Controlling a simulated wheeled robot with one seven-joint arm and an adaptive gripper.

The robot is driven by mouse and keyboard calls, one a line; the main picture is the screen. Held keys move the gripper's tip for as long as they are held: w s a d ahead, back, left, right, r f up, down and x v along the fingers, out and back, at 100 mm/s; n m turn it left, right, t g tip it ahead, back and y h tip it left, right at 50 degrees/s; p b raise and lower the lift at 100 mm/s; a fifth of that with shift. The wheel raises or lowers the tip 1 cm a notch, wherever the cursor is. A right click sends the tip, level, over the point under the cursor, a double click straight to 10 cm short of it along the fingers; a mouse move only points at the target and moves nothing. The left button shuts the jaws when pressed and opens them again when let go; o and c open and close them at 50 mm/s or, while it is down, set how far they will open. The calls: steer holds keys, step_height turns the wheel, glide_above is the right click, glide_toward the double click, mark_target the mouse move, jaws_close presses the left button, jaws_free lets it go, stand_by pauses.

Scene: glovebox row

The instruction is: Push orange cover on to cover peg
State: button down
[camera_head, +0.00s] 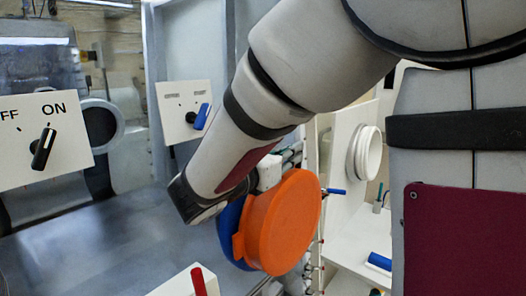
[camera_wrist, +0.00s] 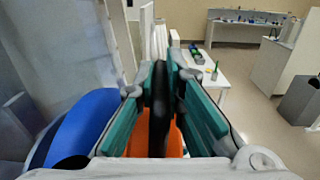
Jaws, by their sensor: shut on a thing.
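The orange cover (camera_head: 283,222) is a round, shallow cap with a small tab at its left edge. It hangs at the end of my arm, in front of a round blue part (camera_head: 232,235). In the wrist view my gripper (camera_wrist: 165,82) has two teal-lined fingers closed on a thin dark piece, with orange of the cover (camera_wrist: 177,142) showing between and below them. The blue part (camera_wrist: 82,125) is left of the fingers. The cover hides most of my gripper in the head view. I cannot make out the cover peg.
A panel with an ON/OFF knob (camera_head: 44,148) is at the left, and a second panel with a blue knob (camera_head: 200,117) stands behind my arm. A red lever (camera_head: 198,281) rises at the bottom. A white round port (camera_head: 368,153) is at the right. The wrist view shows open floor (camera_wrist: 245,115).

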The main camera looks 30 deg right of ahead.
steer(key=shift+s+d+r+p, duration=0.1)
steer(key=shift+s+d+p, duration=0.2)
steer(key=shift+s, duration=0.35)
steer(key=shift+s+d+r+p, duration=0.1)
steer(key=shift+s+d+p, duration=0.1)
steer(key=shift+s+p, duration=0.3)
steer(key=shift+s+d+r+p, duration=0.15)
steer(key=shift+s+d, duration=0.1)
steer(key=shift+s, duration=0.5)
steer(key=s+d+p, duration=0.3)
steer(key=s, duration=0.4)
steer(key=shift+s+r, duration=0.15)
steer(key=shift+r, duration=0.25)
stand_by(0.7)
stand_by(0.3)
